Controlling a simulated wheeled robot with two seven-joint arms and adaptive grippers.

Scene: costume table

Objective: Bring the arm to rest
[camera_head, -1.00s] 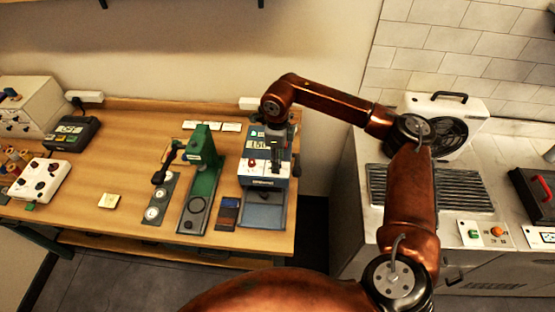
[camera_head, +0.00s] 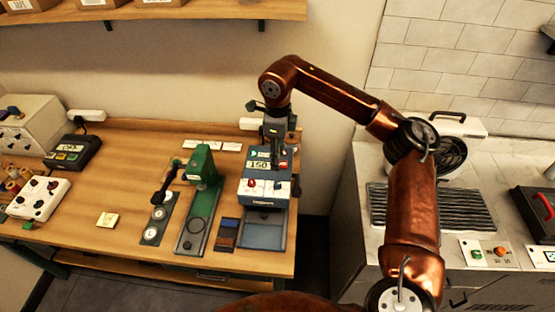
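My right arm comes in from the lower right and bends over the right end of the wooden table (camera_head: 90,234). My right gripper (camera_head: 275,165) hangs pointing down in front of and over a blue-grey machine (camera_head: 262,203) with a "150" display. The fingers look close together, but they are small and dark, so I cannot tell whether they are open or shut. I see nothing held in them. My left gripper is not in view.
A green hand press (camera_head: 203,195) stands left of the machine. A dark device (camera_head: 73,152) and a white box with knobs (camera_head: 38,198) are further left. A counter with a fan unit (camera_head: 455,150) and a grill (camera_head: 460,207) lies right. A shelf (camera_head: 200,12) is above.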

